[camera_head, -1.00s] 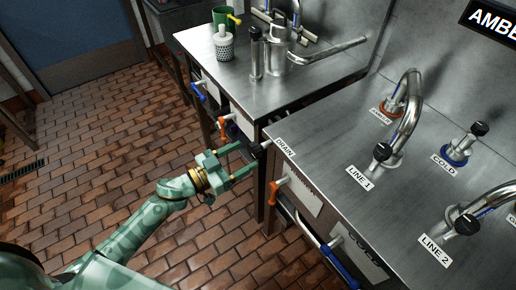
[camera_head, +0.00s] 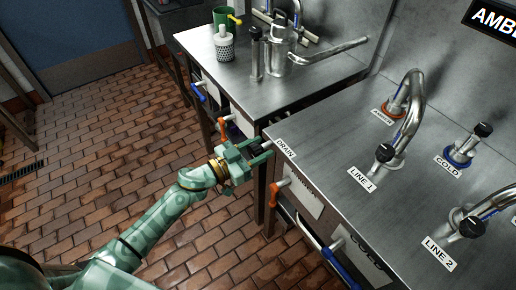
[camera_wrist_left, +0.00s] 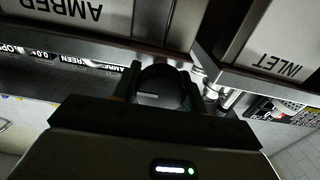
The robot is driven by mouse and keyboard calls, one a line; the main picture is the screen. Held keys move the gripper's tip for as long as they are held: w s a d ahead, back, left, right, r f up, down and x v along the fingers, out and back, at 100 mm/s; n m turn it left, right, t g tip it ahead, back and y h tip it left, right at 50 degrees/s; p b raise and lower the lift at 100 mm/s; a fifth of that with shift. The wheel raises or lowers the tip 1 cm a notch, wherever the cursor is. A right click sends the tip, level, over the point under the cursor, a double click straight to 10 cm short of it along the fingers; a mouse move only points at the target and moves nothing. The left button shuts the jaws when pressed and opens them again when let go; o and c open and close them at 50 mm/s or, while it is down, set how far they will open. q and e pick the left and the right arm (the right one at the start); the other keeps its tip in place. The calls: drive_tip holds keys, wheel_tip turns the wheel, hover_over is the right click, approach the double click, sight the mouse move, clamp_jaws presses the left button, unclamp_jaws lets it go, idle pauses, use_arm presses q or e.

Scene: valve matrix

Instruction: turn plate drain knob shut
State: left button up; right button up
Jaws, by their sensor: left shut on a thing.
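The drain knob is a round black knob at the near left corner of the right steel counter, by the "DRAIN" label (camera_head: 286,147). My left gripper (camera_head: 263,152) reaches it from the left, with its green fingers on either side. In the left wrist view the dark knob (camera_wrist_left: 163,84) fills the space between the two fingers, and the gripper is shut on it. A short light mark shows on the knob's face. In the head view the fingers hide most of the knob. My right gripper is not in view.
An orange-handled valve (camera_head: 279,190) and a blue handle (camera_head: 336,262) stick out from the right counter's front below. Another orange handle (camera_head: 223,126) is on the left counter's front. The brick floor (camera_head: 120,130) to the left is clear.

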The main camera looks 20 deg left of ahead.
use_arm(q)
drive_tip(key=shift+m, duration=0.3)
drive_tip(key=m, duration=0.2)
drive_tip(key=shift+m+p, duration=0.35)
drive_tip(key=shift+m, duration=0.05)
drive_tip(key=m, duration=0.4)
drive_tip(key=shift+m, duration=0.3)
drive_tip(key=m, duration=0.4)
drive_tip(key=shift+f+b, duration=0.15)
drive_tip(key=shift+b, duration=0.2)
drive_tip(key=m+b, duration=0.1)
drive_tip(key=m, duration=0.4)
drive_tip(key=shift+s+m, duration=0.1)
drive_tip(key=shift+m, duration=0.3)
drive_tip(key=o, duration=1)
drive_tip(key=shift+c, duration=0.2)
